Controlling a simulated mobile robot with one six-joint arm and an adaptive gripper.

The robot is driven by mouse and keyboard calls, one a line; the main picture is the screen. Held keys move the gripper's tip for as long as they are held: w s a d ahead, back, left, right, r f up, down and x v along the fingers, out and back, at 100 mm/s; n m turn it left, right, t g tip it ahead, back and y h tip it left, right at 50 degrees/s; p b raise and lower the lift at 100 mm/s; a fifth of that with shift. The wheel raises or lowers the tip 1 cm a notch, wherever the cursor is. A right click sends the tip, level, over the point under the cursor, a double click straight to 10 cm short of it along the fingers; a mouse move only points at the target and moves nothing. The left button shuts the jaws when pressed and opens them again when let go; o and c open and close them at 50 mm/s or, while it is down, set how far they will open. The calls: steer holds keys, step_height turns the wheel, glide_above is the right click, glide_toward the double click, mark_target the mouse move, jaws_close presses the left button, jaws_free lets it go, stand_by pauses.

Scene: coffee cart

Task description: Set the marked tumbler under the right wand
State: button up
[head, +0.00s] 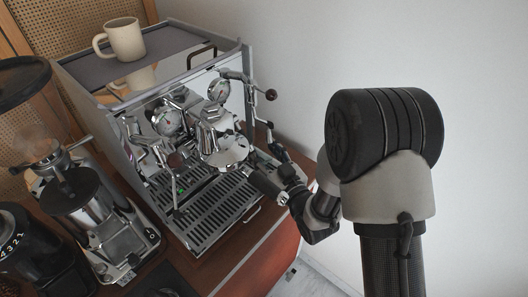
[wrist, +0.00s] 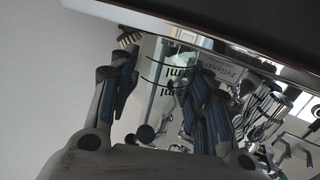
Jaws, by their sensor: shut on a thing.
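The marked tumbler (wrist: 165,85) is clear glass with dark printed lines and "ml" marks, seen in the wrist view. My gripper (wrist: 166,72) is shut on it, with one finger on each side. In the head view my gripper (head: 281,160) is at the right front of the coffee machine, beside the drip tray (head: 212,208). The tumbler cannot be made out there. The right wand (head: 268,131) is a chrome tube at the machine's right side, close to my gripper. Whether the tumbler touches the tray cannot be told.
The espresso machine (head: 112,128) carries a beige mug (head: 124,39) on top. A portafilter with a dark handle (head: 264,184) juts out just left of my gripper. Grinders (head: 84,205) stand at the left. A white wall is at the right.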

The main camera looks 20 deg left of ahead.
steer(key=shift+f, duration=0.1)
steer(key=o, duration=1.1)
steer(key=shift+r, duration=0.2)
steer(key=p+v, duration=0.3)
steer(key=v, duration=0.9)
steer(key=shift+p, duration=0.3)
